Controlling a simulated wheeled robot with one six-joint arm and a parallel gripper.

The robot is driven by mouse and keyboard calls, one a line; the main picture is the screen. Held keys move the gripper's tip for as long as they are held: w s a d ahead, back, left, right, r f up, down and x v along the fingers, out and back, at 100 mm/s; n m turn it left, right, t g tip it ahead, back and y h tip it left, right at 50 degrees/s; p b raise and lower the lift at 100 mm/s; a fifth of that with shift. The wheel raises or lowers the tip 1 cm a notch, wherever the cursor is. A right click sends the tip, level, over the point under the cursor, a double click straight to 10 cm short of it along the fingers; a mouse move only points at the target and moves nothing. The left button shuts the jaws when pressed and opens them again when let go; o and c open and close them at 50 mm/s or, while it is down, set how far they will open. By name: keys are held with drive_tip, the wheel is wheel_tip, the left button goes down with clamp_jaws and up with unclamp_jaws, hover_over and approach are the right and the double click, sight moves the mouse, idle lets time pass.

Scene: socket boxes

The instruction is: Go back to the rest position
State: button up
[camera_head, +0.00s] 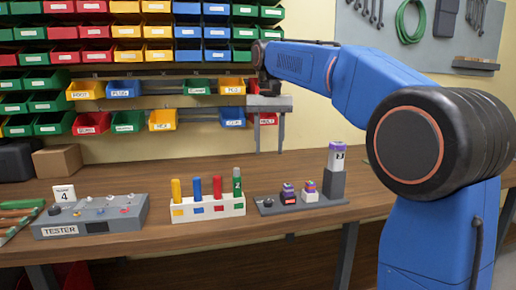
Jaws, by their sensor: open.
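My gripper (269,128) hangs from the end of my blue arm, near the middle of the head camera view. Its two grey fingers point down and stand apart, with nothing seen between them. It is in the air above the back of the wooden bench, in front of the lower row of labelled bins. The fingers partly hide a red bin (268,118) behind them.
On the wooden bench (225,233) stand a grey tester box (92,217), a white rack with coloured handles (208,208) and a grey base with small blocks (300,204). A cardboard box (57,161) is at the back left. Bin rows cover the wall.

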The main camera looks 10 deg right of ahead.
drive_tip(key=s+d+f+n+t, duration=0.1)
drive_tip(key=s+d+f, duration=0.1)
drive_tip(key=s+f, duration=0.5)
drive_tip(key=s+d+f+n+t, duration=0.1)
drive_tip(key=s+d+f, duration=0.15)
drive_tip(key=s, duration=0.75)
drive_tip(key=s+d+f+n+t, duration=0.1)
drive_tip(key=s+d+f+t, duration=0.1)
drive_tip(key=s+f, duration=1.5)
drive_tip(key=shift+d+f+t, duration=0.25)
drive_tip(key=shift+f+t, duration=0.15)
drive_tip(key=shift+f, duration=0.4)
drive_tip(key=shift+o, duration=0.3)
drive_tip(key=shift+r, duration=0.1)
